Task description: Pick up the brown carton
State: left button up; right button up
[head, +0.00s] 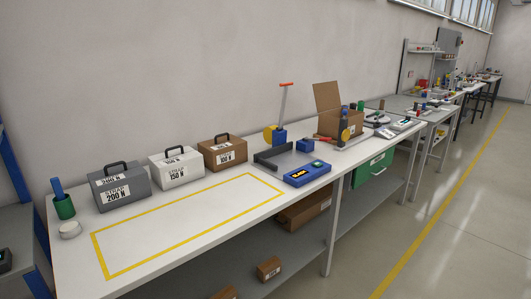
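Several brown boxes are in the head view. A brown case (223,156) with a dark handle and a white label stands at the back of the white bench (130,225), right of a white case (177,172) and a grey case (119,190). An open brown cardboard box (329,122) with its flap raised stands farther right on the bench. A larger brown carton (304,209) lies on the lower shelf, partly hidden by the bench top. A small brown carton (269,269) sits on that shelf near the front. Neither gripper is in view.
A yellow taped rectangle (148,264) on the bench is empty. A green cup (64,206) is at the left. Floor is clear at right.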

aim_at(228, 150)
jog(key=i+l+u, duration=0.15)
jog(key=i+u, duration=0.15)
jog(key=u, duration=0.2)
jog(key=i+l+u, duration=0.2)
jog(key=u, duration=0.25)
jog(key=i+l+u, duration=0.2)
jog(key=l+u, duration=0.3)
jog(key=i+l+u, duration=0.1)
jog(key=l+u, duration=0.25)
jog(key=u, duration=0.15)
